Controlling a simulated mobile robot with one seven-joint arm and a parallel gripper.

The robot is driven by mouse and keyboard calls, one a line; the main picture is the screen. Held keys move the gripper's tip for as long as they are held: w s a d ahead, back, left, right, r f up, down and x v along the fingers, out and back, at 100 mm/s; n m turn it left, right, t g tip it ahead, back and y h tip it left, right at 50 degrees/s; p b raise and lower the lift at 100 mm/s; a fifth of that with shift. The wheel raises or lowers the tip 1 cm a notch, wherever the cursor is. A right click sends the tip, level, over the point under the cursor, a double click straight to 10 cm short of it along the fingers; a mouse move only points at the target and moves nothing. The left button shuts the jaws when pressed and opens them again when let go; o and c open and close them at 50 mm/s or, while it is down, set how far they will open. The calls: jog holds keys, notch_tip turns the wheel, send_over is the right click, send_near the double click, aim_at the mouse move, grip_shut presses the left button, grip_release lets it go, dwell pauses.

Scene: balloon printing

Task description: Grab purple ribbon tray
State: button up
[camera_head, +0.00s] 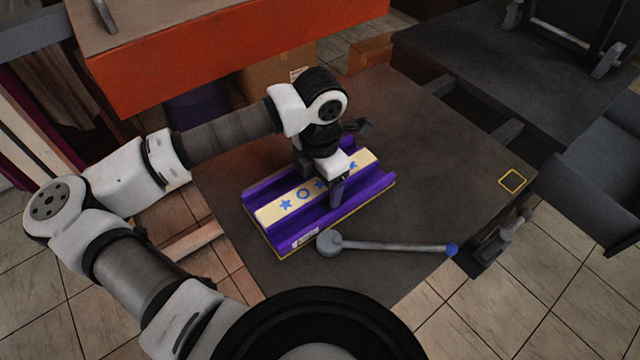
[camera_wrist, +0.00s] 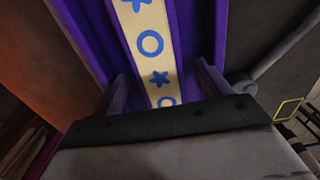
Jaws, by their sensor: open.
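The purple ribbon tray (camera_head: 265,232) lies on the dark table, running from lower left to upper right. A cream ribbon strip (camera_head: 270,213) with blue stars and circles lies along its middle. My gripper (camera_head: 335,175) is over the right half of the tray and hides part of it. In the wrist view, the two fingers of my gripper (camera_wrist: 165,92) stand apart on either side of the cream strip (camera_wrist: 150,60), with the purple tray (camera_wrist: 215,35) around it. The gripper is open. I cannot tell whether the fingers touch the tray.
A grey lever with a blue tip (camera_head: 390,246) lies on the dark table (camera_head: 430,190) just in front of the tray. A yellow square outline (camera_head: 512,181) marks the table's right side. An orange panel (camera_head: 220,55) and cardboard boxes (camera_head: 275,75) are behind.

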jog(key=shift+f, duration=0.2)
jog(key=c, duration=1.3)
jog(key=shift+o, duration=0.2)
jog(key=shift+r, duration=0.2)
